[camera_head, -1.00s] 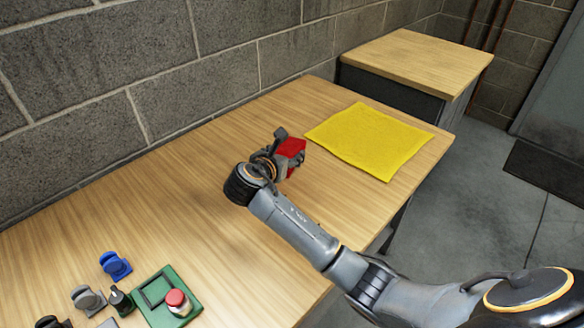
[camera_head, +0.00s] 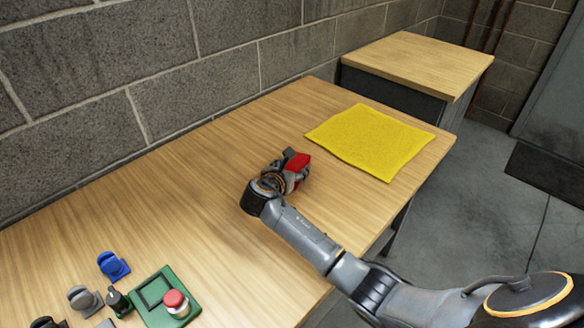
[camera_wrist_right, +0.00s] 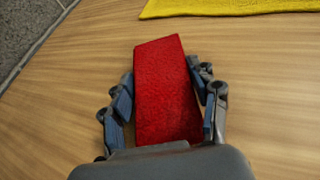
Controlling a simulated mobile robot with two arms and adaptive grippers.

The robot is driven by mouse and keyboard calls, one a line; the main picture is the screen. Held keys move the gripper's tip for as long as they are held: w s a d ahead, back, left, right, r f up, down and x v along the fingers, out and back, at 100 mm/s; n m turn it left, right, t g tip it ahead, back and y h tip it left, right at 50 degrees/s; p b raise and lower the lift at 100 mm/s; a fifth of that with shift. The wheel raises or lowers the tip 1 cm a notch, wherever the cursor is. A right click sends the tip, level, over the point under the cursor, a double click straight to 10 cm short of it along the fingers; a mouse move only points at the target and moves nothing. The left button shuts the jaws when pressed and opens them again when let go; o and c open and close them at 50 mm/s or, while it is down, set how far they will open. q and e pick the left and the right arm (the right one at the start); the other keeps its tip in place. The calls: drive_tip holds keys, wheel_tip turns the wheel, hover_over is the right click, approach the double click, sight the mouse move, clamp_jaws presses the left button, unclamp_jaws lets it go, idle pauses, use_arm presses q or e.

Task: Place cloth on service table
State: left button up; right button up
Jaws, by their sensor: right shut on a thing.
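A yellow cloth (camera_head: 368,142) lies flat and spread out near the far right end of the long wooden table (camera_head: 150,215). My right gripper (camera_head: 294,168) is over the table, to the left of the cloth and apart from it. It is shut on a red block-like pad (camera_head: 299,162). In the right wrist view the red pad (camera_wrist_right: 165,95) sits between the fingers, and the cloth's edge (camera_wrist_right: 225,7) shows beyond it. I cannot tell whether the pad touches the table. My left gripper is not in view.
A second wooden-topped table (camera_head: 415,62) stands beyond the far end, its top bare. A green box with a red button (camera_head: 174,300), a blue knob-like item (camera_head: 113,266) and grey ones (camera_head: 84,300) are at the near left. A block wall (camera_head: 200,70) runs along the back.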

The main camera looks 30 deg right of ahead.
drive_tip(key=o, duration=1.1)
drive_tip(key=p+v, duration=0.1)
drive_tip(key=v, duration=1.1)
drive_tip(key=shift+a, duration=0.1)
